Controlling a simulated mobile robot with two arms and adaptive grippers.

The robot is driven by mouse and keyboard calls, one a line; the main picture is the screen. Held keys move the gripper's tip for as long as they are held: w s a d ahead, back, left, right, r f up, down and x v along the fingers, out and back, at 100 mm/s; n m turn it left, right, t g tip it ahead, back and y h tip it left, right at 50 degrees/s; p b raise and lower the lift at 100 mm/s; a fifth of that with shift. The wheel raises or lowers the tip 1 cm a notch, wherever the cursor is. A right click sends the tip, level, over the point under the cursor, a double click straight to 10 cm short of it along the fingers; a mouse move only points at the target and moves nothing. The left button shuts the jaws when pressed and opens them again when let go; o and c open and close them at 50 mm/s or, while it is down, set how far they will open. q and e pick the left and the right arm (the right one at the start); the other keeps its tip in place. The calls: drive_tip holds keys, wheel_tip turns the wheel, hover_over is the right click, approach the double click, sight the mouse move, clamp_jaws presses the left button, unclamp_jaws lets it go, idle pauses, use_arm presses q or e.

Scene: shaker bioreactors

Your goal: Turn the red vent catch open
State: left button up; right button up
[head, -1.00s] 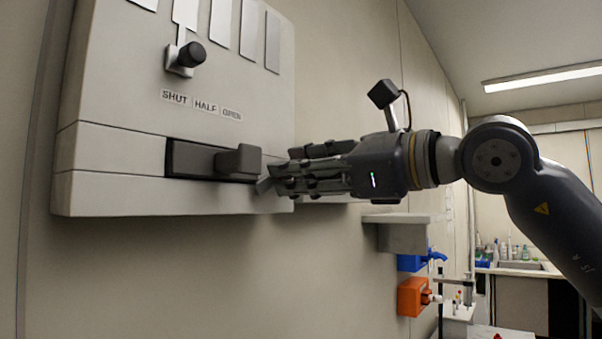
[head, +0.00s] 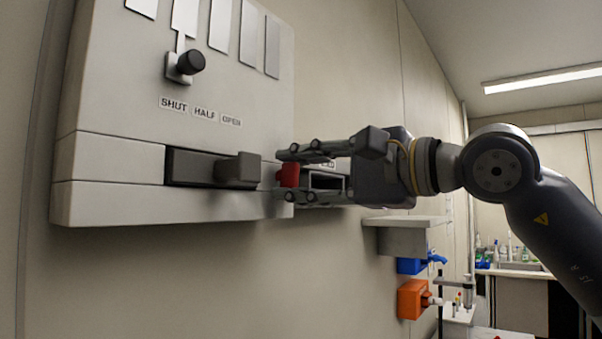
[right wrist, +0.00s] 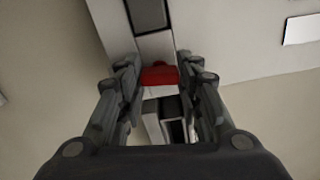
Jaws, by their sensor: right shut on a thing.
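The red vent catch (head: 289,175) sits at the right end of the pale wall panel's lower band, right of the dark slider. My right gripper (head: 291,174) has come in from the right, with one finger above and one below the catch, and is shut on it. In the right wrist view the red catch (right wrist: 160,76) lies between the fingertips (right wrist: 161,80). The fingers partly hide the catch, and I cannot tell its exact turn. My left gripper is not in view.
The panel (head: 110,158) carries a dark slider (head: 238,169), a black knob (head: 190,61) and labels SHUT, HALF and OPEN. A pale ledge (head: 405,220), a blue fitting (head: 412,264) and an orange fitting (head: 412,298) are on the wall below my right arm.

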drive_tip(key=shift+n, duration=0.7)
drive_tip(key=o, duration=1.1)
drive_tip(key=shift+c, duration=0.2)
drive_tip(key=v, duration=1.2)
drive_tip(key=shift+w+f, duration=0.1)
